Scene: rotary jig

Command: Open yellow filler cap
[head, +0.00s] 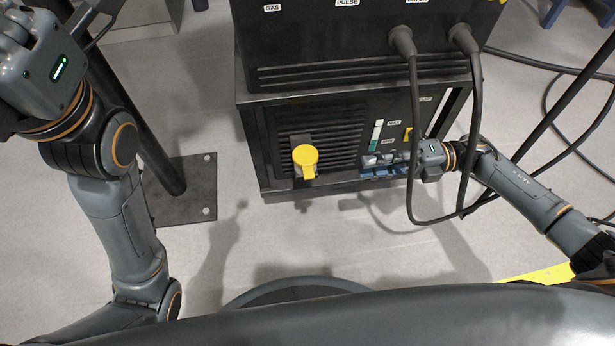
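The yellow filler cap (306,155) is a round lid with a short tab at its lower edge. It sits on the vented front panel of the dark machine (262,151), left of centre. My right gripper (379,167) is at the front of the same machine, to the right of the cap and apart from it. Its fingers point left, and their opening is too small to tell. My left arm is at the upper left, well away from the cap. Its gripper fingers are outside the picture.
Two black cables (413,130) hang from the upper unit in front of the panel, close to my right wrist. A dark post (150,135) on a floor plate (196,196) stands left of the machine. The grey floor before the machine is clear.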

